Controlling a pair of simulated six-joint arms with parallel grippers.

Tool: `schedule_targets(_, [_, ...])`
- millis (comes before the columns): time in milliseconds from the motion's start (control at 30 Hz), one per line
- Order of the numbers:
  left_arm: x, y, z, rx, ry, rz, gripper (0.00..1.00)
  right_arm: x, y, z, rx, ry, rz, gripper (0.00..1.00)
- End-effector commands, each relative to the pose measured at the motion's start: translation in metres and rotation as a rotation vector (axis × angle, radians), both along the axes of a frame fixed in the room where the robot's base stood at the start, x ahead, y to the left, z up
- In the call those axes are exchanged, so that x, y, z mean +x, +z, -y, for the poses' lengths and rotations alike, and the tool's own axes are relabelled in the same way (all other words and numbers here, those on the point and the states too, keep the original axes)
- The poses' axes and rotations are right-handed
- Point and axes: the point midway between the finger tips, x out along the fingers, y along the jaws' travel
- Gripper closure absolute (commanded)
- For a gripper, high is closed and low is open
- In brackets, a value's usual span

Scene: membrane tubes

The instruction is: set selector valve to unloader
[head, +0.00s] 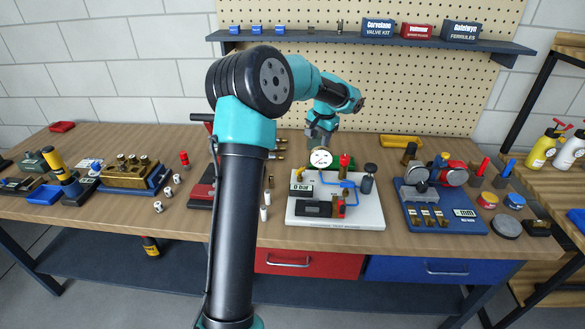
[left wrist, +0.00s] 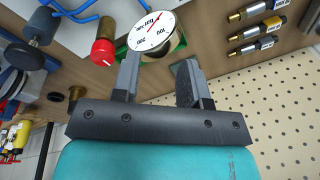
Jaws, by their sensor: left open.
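A white test board (head: 365,215) lies on the bench. At its back are a round white gauge (head: 321,158) and a red knob (head: 345,160), perhaps the selector valve. In the left wrist view the red knob (left wrist: 103,52) has a small white mark on its face; its labels cannot be read. The gauge (left wrist: 148,36) shows there beside it. My left gripper (head: 318,134) is above and behind the gauge, open and empty. In the left wrist view its fingers (left wrist: 159,72) are apart, with the gauge just beyond them and the red knob left of them. My right gripper is not in view.
A blue tray of parts (head: 468,222) lies to the right. My left arm hides part of the bench left of the board. A pegboard wall (head: 420,90) stands behind.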

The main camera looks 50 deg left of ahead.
Motion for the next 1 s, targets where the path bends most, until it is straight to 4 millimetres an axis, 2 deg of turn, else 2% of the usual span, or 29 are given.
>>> schedule_targets(33, [-0.009,0.009,-0.009,-0.02,0.01,-0.012,0.6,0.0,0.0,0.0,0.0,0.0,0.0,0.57])
schedule_targets(200, [-0.036,0.036,-0.028,-0.109,0.008,-0.05,0.6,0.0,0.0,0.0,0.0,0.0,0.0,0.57])
schedule_targets(367, [-0.049,0.049,-0.034,-0.162,-0.006,-0.064,0.6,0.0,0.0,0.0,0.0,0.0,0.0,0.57])
schedule_targets(767, [-0.049,0.046,-0.034,-0.165,-0.008,-0.066,0.6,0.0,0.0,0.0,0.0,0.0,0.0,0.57])
schedule_targets(1000, [-0.049,0.024,-0.034,-0.166,-0.008,-0.069,0.6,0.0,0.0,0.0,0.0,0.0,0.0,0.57])
